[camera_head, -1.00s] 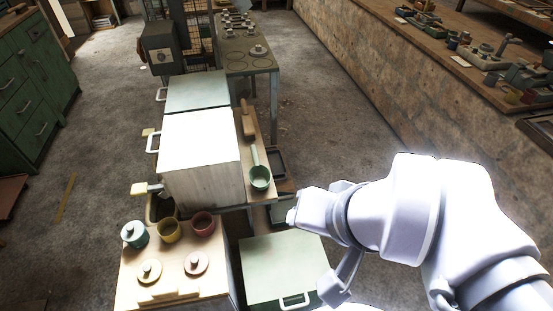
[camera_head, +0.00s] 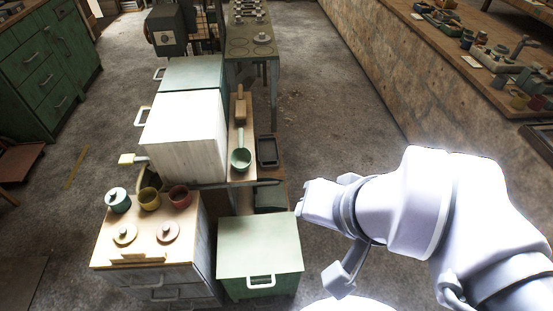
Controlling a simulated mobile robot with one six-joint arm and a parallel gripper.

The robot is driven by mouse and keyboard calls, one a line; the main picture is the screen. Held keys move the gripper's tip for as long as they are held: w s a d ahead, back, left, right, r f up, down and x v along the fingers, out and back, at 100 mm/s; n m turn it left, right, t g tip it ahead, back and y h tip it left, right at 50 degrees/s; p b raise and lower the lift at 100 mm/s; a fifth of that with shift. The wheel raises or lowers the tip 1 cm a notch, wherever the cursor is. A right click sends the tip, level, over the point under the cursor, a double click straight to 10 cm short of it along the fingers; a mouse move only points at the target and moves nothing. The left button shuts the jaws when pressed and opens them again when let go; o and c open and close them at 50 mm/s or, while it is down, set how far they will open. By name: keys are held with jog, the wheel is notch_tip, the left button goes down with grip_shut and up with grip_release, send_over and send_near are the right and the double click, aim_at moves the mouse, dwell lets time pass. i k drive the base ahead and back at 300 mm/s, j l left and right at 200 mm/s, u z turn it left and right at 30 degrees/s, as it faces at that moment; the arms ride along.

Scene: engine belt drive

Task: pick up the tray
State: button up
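A small dark rectangular tray (camera_head: 268,151) with a raised rim lies to the right of the wooden board with the green pan, left of centre in the head view. It looks empty. My gripper (camera_head: 304,205) is at the left end of my white arm, below and to the right of this tray and apart from it. Its fingers are too bright and small to show whether they are open or shut. I see nothing held in it. Another dark, flat, tray-like piece (camera_head: 541,138) shows at the right edge, partly cut off.
A green pan (camera_head: 241,160) lies beside the big white box (camera_head: 187,134). A pale green cabinet (camera_head: 259,247) stands in front, left of my gripper. Several pots and lids sit on a wooden-topped cabinet (camera_head: 190,255). Bare floor (camera_head: 325,110) lies between these and the stone-sided counter (camera_head: 400,85).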

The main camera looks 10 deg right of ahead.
aim_at(268, 147)
jog(key=i+l+u, duration=0.1)
jog(key=l, duration=0.45)
jog(key=i+l, duration=0.1)
jog(key=l, duration=0.45)
jog(key=i+l+u, duration=0.15)
jog(key=l, duration=0.9)
jog(key=i+u, duration=0.35)
jog(key=i, duration=1.35)
